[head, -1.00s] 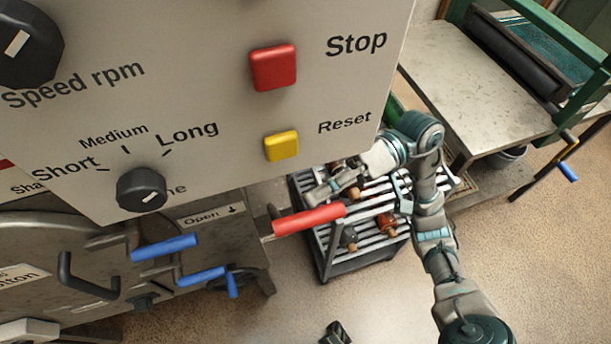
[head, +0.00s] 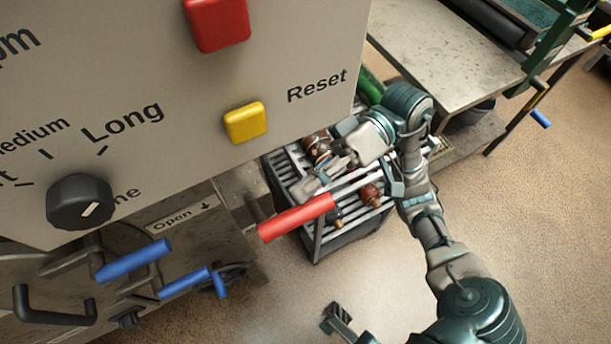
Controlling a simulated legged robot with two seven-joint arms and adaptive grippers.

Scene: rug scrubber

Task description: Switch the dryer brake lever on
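A lever with a red grip (head: 296,217) sticks out to the right from below the control panel, beside the "Open" label with its down arrow. I take it to be the dryer brake lever, but no label names it so. My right gripper (head: 318,178) is just above and beyond the red grip in the picture, apart from it as far as I can see. Its small fingers blend with the cart behind, so their opening is unclear.
The control panel (head: 200,155) with a red button (head: 217,22), yellow button (head: 246,122) and black knob (head: 80,202) fills the upper left. Blue handles (head: 134,260) sit below. A slatted cart (head: 285,175) stands behind the lever. Floor is clear at right.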

